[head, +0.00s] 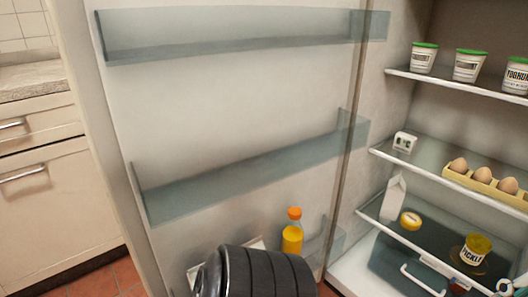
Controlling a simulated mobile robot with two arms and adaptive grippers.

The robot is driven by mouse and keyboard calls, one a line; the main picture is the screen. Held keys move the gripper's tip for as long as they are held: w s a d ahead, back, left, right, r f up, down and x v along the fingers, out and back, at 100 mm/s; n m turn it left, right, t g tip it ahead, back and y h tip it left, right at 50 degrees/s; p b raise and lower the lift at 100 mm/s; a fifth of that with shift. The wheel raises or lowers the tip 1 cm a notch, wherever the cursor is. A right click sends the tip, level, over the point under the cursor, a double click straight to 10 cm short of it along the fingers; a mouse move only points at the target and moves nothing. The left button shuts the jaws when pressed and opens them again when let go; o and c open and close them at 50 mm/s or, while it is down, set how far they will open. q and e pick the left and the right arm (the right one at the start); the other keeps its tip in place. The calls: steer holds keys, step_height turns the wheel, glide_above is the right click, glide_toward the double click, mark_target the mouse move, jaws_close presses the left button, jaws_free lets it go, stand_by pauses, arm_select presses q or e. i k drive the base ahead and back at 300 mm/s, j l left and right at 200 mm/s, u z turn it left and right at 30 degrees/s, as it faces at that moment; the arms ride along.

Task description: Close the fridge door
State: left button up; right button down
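The fridge door (230,105) stands wide open and fills the left and middle of the head view, its inner side facing me. It has clear bins, and an orange-capped bottle of orange liquid (292,238) stands in the lowest one. The fridge (385,125) is open on the right, with its shelves exposed. A dark ribbed part of my arm shows at the bottom middle, in front of the lower door. Neither gripper's fingers can be seen, and I cannot tell whether the arm touches the door.
Yoghurt cups (468,66) stand on the top visible shelf. Below are an egg carton (490,186), a white carton (394,198) and a pickle jar (474,250). Kitchen drawers (45,190) stand left of the door. Red floor tiles (95,283) show at the lower left.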

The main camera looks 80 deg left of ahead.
mark_target(204, 122)
steer(key=k+j+z, duration=0.1)
steer(key=k, duration=0.6)
steer(key=k+j+z, duration=0.15)
steer(key=k, duration=0.55)
steer(key=k+j+u, duration=0.3)
steer(key=j, duration=0.35)
steer(key=k+j+u, duration=0.2)
steer(key=j, duration=0.15)
steer(key=k+j+u, duration=0.15)
steer(key=j, duration=0.2)
steer(key=j+u, duration=0.15)
steer(key=j, duration=0.25)
steer(key=k+z, duration=0.1)
steer(key=k, duration=0.2)
